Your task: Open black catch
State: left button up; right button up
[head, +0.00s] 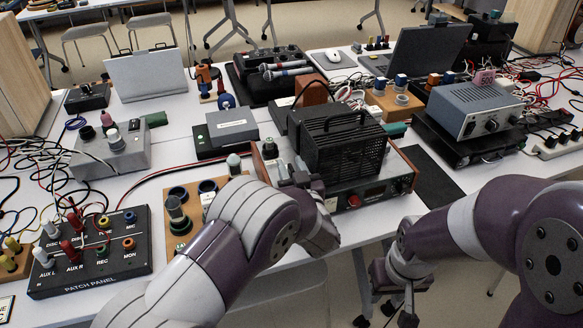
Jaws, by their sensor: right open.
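My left gripper (290,172) is at the left front of this cover, over the unit's left part. Its own wrist hides much of it, so its jaw opening and any contact are unclear. I cannot pick out the black catch; it may be hidden behind my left gripper or too small to tell. My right gripper (402,312) is open, low in front of the table edge, away from the unit.
A patch panel (92,285) with coloured plugs lies at the left front, with loose cables behind it. A wooden block with dark knobs (178,215) stands left of my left wrist. A grey power supply (473,107) stands at the right. A dark mat (432,180) is bare.

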pick_arm(q)
jog(key=v, duration=1.2)
jog(key=shift+s+d+p, duration=0.15)
jog(key=shift+s+p, duration=0.2)
